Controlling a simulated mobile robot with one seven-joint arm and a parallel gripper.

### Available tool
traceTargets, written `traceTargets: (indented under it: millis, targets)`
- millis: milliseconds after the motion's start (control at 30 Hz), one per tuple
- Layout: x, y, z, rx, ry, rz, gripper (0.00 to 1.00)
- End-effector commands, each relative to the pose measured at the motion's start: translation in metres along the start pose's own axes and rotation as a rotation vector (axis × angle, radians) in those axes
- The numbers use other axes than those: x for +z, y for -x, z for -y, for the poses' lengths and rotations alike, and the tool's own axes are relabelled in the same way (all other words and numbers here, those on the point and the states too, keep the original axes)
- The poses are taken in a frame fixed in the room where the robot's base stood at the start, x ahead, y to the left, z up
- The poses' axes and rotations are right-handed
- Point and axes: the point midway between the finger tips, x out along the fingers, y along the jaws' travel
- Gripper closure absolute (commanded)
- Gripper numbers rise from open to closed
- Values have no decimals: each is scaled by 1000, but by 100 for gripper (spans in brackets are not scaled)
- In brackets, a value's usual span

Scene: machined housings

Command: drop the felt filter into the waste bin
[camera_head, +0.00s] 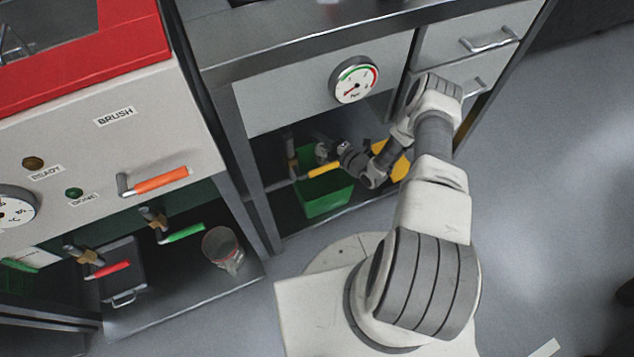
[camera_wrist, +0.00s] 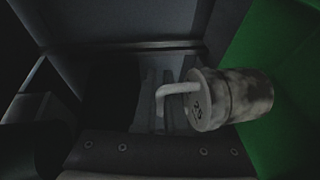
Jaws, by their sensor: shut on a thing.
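In the head view my gripper (camera_head: 338,150) is inside the open bay under the gauge, just above the green bin (camera_head: 326,196). In the wrist view a mottled grey-white cylinder with a pale bent handle, which looks like the felt filter (camera_wrist: 236,100), is close in front of the camera. My gripper (camera_wrist: 140,100) appears shut on its handle; the dark fingers make the exact grip hard to see. The green bin's wall (camera_wrist: 290,70) is behind and to the right of the cylinder. The filter is small and partly hidden in the head view.
A yellow-handled lever (camera_head: 322,168) is close to my gripper in the bay. A gauge (camera_head: 355,80) and grey drawers (camera_head: 465,45) are above. Open floor is at the right.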

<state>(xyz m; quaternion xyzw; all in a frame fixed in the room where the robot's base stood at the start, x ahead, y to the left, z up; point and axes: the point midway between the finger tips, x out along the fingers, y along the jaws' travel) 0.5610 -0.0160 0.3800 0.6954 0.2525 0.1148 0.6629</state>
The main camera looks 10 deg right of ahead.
Motion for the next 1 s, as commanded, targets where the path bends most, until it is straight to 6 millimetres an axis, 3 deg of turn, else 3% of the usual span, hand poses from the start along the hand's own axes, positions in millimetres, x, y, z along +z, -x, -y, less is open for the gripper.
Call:
traceTargets:
  millis: [33,133,467,500,667,1000]
  targets:
    - [1,-2,11,1,0,1,100]
    - [2,-4,18,1,1,1,100]
    - [2,-4,19,2,0,1,100]
    - [2,-4,19,2,0,1,84]
    - [2,-4,19,2,0,1,56]
    - [2,-1,19,1,0,1,56]
